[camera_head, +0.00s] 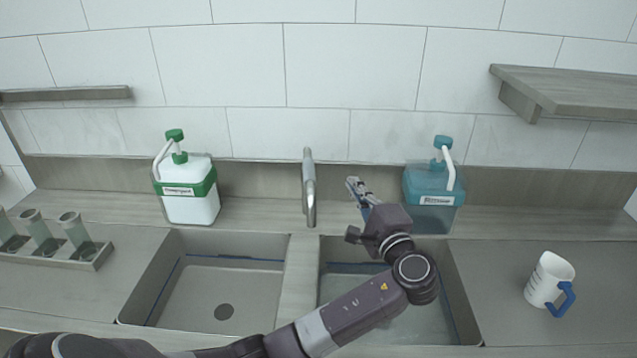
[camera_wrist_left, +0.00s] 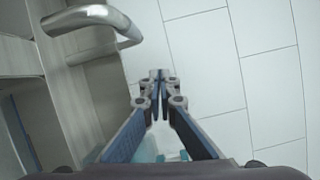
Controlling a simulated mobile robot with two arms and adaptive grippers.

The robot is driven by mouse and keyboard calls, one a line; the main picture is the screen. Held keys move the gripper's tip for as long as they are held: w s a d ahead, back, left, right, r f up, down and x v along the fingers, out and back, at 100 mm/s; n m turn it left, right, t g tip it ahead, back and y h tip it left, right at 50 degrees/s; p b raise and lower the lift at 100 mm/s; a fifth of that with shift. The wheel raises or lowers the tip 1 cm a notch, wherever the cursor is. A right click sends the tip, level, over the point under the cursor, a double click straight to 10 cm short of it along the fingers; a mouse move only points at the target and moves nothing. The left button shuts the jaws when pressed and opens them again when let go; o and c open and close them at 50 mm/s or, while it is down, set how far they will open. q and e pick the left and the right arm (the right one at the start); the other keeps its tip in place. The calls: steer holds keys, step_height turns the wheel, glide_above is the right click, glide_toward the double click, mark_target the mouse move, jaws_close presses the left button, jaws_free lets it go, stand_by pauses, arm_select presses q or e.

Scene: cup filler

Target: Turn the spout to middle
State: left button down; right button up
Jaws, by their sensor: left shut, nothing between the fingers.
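The metal faucet spout (camera_head: 309,190) stands behind the divider between the two sinks. In the head view it points toward me, roughly in line with that divider. My left gripper (camera_head: 354,184) is shut and empty, just to the right of the spout with a gap between them. In the left wrist view the spout (camera_wrist_left: 98,16) curves in at the upper left, apart from the shut fingertips (camera_wrist_left: 158,76). My right gripper does not show.
The left sink (camera_head: 180,290) is empty; the right sink (camera_head: 455,290) is partly behind my left arm. A green-and-white container (camera_head: 192,206) and a teal container (camera_head: 425,190) stand at the back. A white mug (camera_head: 545,280) stands right, a rack with glasses (camera_head: 95,262) left.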

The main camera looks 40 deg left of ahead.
mark_target(315, 183)
arm_select(q)
step_height(315, 183, down, 6)
steer(key=b, duration=0.6)
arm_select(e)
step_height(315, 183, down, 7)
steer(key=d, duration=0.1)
arm_select(q)
steer(key=w+a+p, duration=0.2)
steer(key=a+p, duration=0.1)
steer(key=a, duration=0.2)
steer(key=w+a+r+p, duration=0.1)
steer(key=a+p, duration=0.2)
steer(key=a, duration=0.3)
steer(key=shift+w, duration=0.4)
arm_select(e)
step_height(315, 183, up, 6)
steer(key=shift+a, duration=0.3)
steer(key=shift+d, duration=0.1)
arm_select(q)
steer(key=shift+s+a, duration=0.9)
steer(key=shift+a, duration=0.05)
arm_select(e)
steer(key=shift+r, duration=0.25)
arm_select(q)
steer(key=shift+w, duration=0.1)
